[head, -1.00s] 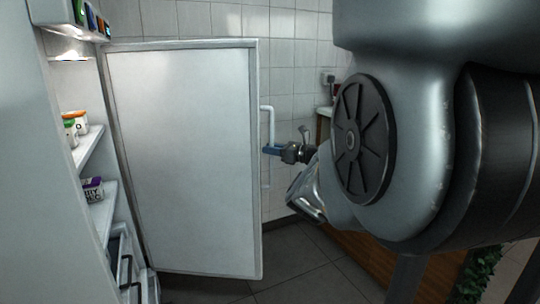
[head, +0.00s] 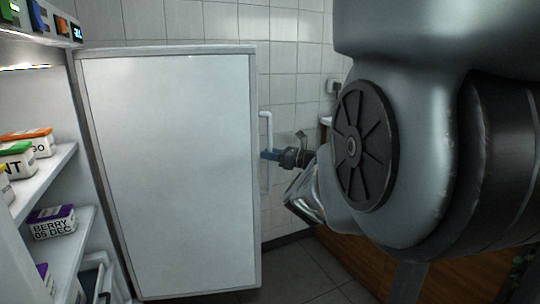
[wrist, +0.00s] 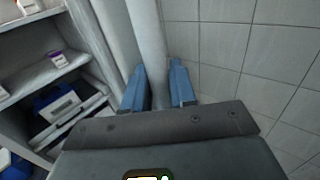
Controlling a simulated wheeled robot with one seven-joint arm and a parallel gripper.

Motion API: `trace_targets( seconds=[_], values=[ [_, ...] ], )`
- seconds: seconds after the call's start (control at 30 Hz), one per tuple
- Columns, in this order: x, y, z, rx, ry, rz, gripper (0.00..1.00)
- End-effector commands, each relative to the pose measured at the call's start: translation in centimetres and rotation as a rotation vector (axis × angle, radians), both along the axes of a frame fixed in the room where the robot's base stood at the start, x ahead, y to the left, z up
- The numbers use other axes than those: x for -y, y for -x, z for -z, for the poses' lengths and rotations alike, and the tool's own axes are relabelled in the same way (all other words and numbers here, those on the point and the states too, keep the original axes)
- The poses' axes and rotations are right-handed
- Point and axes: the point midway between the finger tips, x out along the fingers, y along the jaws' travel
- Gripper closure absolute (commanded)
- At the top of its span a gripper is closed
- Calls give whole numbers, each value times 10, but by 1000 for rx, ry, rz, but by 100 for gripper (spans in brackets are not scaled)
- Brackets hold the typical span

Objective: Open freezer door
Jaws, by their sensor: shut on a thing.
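The freezer door (head: 168,170) stands swung wide open in the head view, its pale inner face toward me. Its white vertical handle (head: 267,130) shows past the door's right edge. My gripper (head: 270,155) is at that handle, its blue fingers partly hidden behind the door edge. In the wrist view the white handle bar (wrist: 148,45) runs between the two blue fingers of my gripper (wrist: 158,88), which are shut on it. The open freezer interior shows at the left, with shelves (head: 60,240) holding labelled tubs.
Tubs with orange, green and purple lids, including a berry tub (head: 52,222), sit on the shelves. A tiled wall (head: 295,60) stands behind the door. A wooden cabinet (head: 372,262) is at the lower right. Dark floor shows between the door and cabinet.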

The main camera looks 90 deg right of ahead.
Motion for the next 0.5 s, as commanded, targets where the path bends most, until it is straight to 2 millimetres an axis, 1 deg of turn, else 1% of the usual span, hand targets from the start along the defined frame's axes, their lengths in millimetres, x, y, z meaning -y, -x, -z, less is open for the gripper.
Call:
trace_targets(
  seconds=[0.13, 0.17, 0.3, 0.33, 0.5],
  values=[
    [0, 1, 2, -1, -3, 1, 100],
    [0, 1, 2, -1, -2, 1, 73],
    [0, 1, 1, 0, -1, 1, 60],
    [0, 1, 1, 0, -1, 1, 57],
    [0, 0, 1, 0, -1, 1, 57]
  ],
)
